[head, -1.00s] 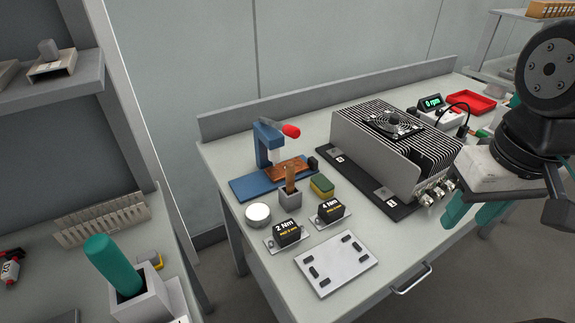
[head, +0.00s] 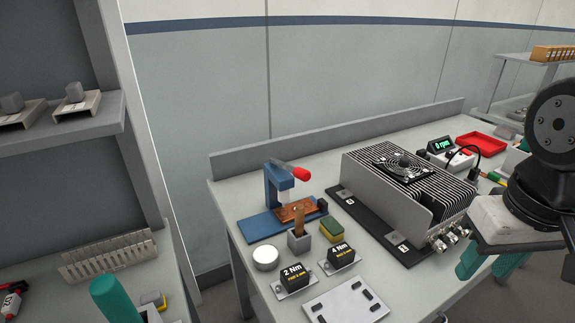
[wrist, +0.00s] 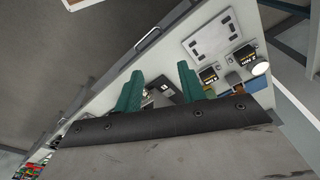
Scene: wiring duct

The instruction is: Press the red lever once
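The red lever (head: 301,174) is the red grip on a grey arm at the top of a small blue press (head: 272,186). The press stands on a blue base at the back left of the workbench, with a copper-coloured plate (head: 297,211) on the base. My gripper (head: 486,262) is at the right of the head view, over the bench's front right side, well apart from the lever. In the wrist view its two teal fingers (wrist: 160,92) are spread with a gap between them and nothing held. The lever is not visible in the wrist view.
A large finned box with a fan (head: 408,190) stands between my gripper and the press. In front of the press are a grey holder (head: 299,240), a sponge (head: 331,229), a white round tin (head: 265,257), two torque blocks (head: 294,276) and a slotted plate (head: 347,304).

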